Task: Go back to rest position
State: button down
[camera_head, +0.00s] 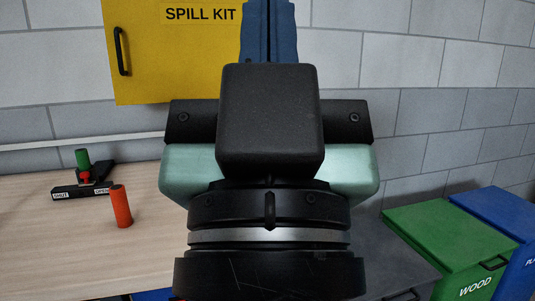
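My gripper (268,30) is seen from behind in the middle of the head view, pointing up and away. Its two blue fingers stand side by side with only a thin dark line between them, and look shut. Their tips are cut off by the top edge, so anything at the tips is hidden. A dark box on my wrist covers the lower part of the fingers. The fingers are in front of the wall, beside the yellow cabinet (180,55), and apart from the things on the table.
A green WOOD bin (440,235) and blue bin (495,210) stand right. My arm hides the middle.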

notch_tip(320, 180, up, 25)
jog(key=p, duration=2.3)
jog(key=shift+f, duration=0.15)
